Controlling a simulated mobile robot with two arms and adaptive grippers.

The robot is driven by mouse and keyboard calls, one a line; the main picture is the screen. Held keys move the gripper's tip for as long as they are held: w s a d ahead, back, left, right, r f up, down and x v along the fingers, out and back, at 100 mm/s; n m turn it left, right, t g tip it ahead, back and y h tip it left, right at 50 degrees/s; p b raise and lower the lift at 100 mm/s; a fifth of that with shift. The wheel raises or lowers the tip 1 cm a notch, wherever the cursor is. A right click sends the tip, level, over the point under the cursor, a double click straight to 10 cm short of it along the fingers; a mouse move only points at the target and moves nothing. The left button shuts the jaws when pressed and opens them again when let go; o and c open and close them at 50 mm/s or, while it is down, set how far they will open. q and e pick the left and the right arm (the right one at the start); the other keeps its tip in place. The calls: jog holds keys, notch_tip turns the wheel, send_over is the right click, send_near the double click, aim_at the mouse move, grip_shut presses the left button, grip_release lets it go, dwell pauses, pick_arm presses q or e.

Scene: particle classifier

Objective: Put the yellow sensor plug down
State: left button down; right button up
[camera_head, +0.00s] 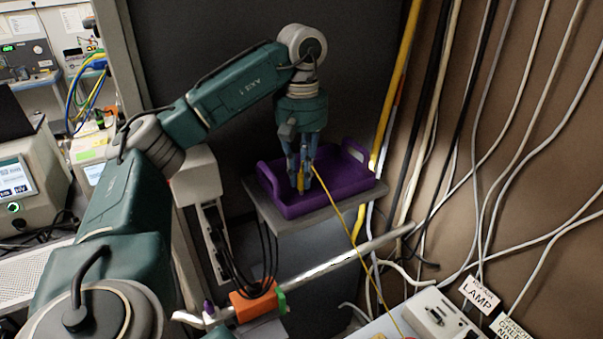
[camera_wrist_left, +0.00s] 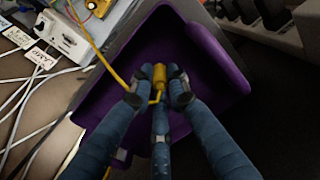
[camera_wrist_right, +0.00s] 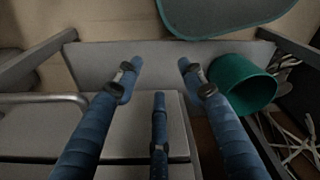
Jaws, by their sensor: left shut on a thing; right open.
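The yellow sensor plug (camera_wrist_left: 160,76) is between the blue fingers of my left gripper (camera_wrist_left: 158,92), which is shut on it. In the head view my left gripper (camera_head: 301,178) points down into a purple tray (camera_head: 350,185), with the yellow plug (camera_head: 300,180) partly hidden by the fingers. A thin yellow cable runs from the plug over the tray's edge toward the lower right. The purple tray also shows in the left wrist view (camera_wrist_left: 205,60). I cannot tell whether the plug touches the tray floor. My right gripper (camera_wrist_right: 158,75) is open and empty.
The tray rests on a small grey shelf (camera_head: 310,222). Several hanging cables (camera_head: 440,130) line the wall at right. A white socket box (camera_head: 435,312) with labels is at lower right. The right wrist view shows a green bin (camera_wrist_right: 243,85) beside a grey surface.

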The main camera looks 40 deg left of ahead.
aim_at(302, 174)
pick_arm(q)
jog(key=shift+r, duration=0.1)
jog(key=c, duration=1.7)
grip_release()
jog(key=shift+s+f, duration=0.1)
jog(key=shift+f, duration=0.1)
jog(key=shift+r, duration=0.65)
notch_tip(302, 174, up, 11)
jog(key=shift+r, duration=0.15)
